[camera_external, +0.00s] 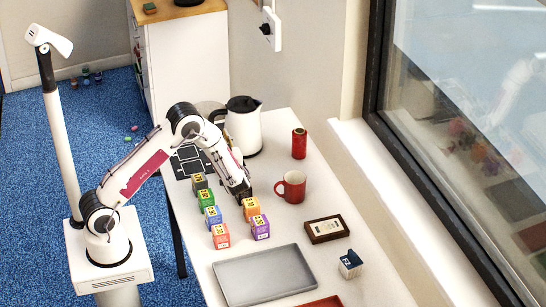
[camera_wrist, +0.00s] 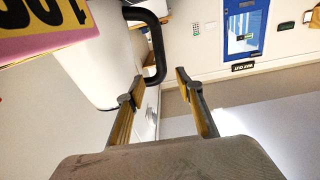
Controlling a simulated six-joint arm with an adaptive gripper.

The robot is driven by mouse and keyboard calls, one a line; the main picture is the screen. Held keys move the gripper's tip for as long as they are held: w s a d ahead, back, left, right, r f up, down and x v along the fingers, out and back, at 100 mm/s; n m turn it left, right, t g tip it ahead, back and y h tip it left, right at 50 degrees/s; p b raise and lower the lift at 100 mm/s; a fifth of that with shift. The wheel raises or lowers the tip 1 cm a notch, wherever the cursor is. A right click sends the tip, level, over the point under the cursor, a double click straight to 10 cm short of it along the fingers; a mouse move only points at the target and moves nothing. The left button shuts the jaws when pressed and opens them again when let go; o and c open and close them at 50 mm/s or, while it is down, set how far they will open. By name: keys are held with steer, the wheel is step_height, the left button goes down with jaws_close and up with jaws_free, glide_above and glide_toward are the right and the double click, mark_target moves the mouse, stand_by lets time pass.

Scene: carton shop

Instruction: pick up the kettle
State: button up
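The kettle (camera_external: 243,130) is white with a black lid and spout, and stands upright at the back of the white table. In the wrist view its white body (camera_wrist: 88,62) fills the upper left, and its black handle (camera_wrist: 158,48) curves out to the right. My gripper (camera_wrist: 160,75) is open, its two fingers apart. The handle's lower end appears in the gap between the fingertips; I cannot tell how deep it is or whether they touch. In the external view the end of my arm (camera_external: 242,188) is low over the table, in front of the kettle, its fingers hard to make out.
Several coloured number cubes (camera_external: 213,215) stand close to my arm's end; one labelled box (camera_wrist: 40,30) shows large in the wrist view. A window borders the right.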

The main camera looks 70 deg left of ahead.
steer(key=a, duration=0.2)
steer(key=shift+a, duration=0.3)
steer(key=shift+a, duration=0.1)
steer(key=shift+a+f, duration=0.2)
steer(key=shift+a, duration=1.05)
steer(key=shift+a+f, duration=0.2)
steer(key=shift+a, duration=1.05)
jaws_close()
steer(key=shift+r, duration=0.2)
